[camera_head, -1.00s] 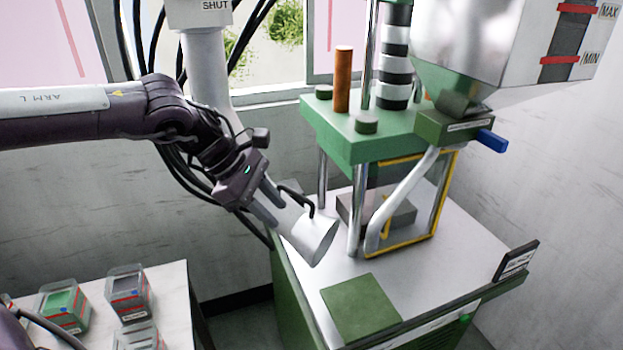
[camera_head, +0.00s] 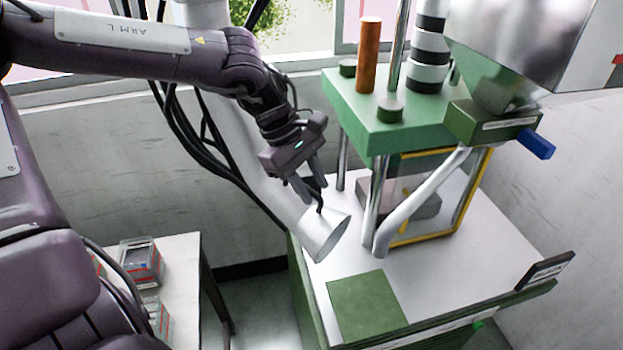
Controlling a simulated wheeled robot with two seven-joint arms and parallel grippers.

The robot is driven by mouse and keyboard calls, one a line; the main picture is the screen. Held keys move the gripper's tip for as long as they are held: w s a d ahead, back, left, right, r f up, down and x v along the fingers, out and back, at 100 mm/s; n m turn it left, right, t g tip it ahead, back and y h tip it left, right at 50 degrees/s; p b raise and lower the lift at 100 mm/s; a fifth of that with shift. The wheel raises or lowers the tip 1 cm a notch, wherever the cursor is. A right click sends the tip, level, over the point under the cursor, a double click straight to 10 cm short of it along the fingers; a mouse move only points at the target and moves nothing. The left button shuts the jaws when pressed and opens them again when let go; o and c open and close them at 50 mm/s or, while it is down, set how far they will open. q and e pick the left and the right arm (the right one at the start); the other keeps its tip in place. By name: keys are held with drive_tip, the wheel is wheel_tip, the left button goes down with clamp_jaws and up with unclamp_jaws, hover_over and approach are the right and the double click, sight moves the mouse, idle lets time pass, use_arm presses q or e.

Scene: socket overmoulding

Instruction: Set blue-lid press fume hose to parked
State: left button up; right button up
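The fume hose is a thick white pipe (camera_head: 245,160) that comes down in front of the window and ends in a flared white hood (camera_head: 325,236). The hood hangs tilted at the near left edge of the press table. A thin black hooked handle (camera_head: 320,203) sticks up from the hood. My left gripper (camera_head: 309,184) is at this handle, its fingers pointing down and seeming apart; whether they touch the handle is unclear. The press (camera_head: 385,125) has a green plate, steel posts and a blue piece (camera_head: 536,143) beside its hopper. My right gripper is not in view.
A steel hopper (camera_head: 510,50) and a bent silver tube (camera_head: 425,200) stand right of the hood. A green mat (camera_head: 368,306) lies on the white press table (camera_head: 480,240). A side table (camera_head: 180,262) with small clear boxes (camera_head: 141,262) is at lower left.

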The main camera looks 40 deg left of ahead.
use_arm(q)
drive_tip(key=shift+s, duration=0.25)
clamp_jaws()
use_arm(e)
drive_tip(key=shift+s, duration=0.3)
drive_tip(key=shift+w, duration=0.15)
